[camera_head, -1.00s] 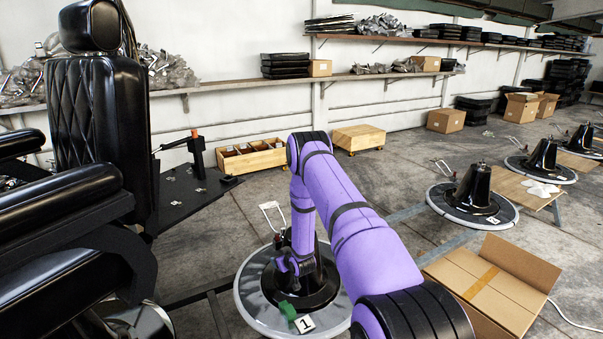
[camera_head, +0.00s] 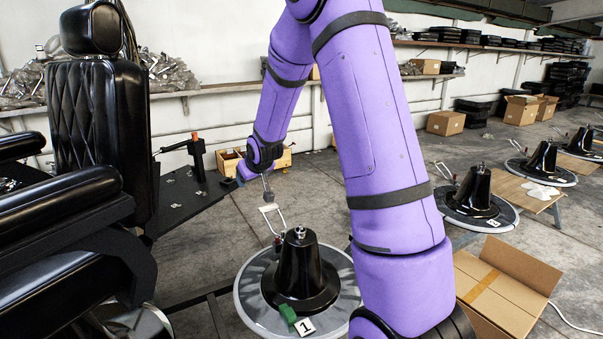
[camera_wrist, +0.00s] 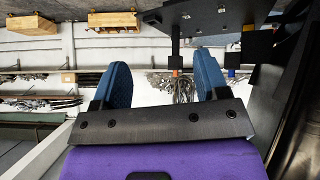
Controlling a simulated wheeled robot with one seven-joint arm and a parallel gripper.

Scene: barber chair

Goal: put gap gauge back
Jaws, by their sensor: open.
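No object is clearly recognisable as the gap gauge. A small green piece (camera_head: 287,313) lies on the round base (camera_head: 249,310) marked 1, against the foot of the black cone (camera_head: 300,272); I cannot tell whether it is the gauge. My gripper (camera_head: 243,174) is beyond and above this base, near the black side plate, small and partly unclear in the head view. In the wrist view my gripper (camera_wrist: 162,68) has its two blue fingers wide apart with nothing between them. A black post with an orange top (camera_head: 195,143) stands on the side plate (camera_head: 185,198).
A black barber chair (camera_head: 95,125) fills the left. A wooden box (camera_head: 283,160) stands behind my gripper, partly hidden by my arm. An open carton (camera_head: 505,285) is at the lower right. More round bases (camera_head: 475,196) stand to the right. Some floor between them is bare.

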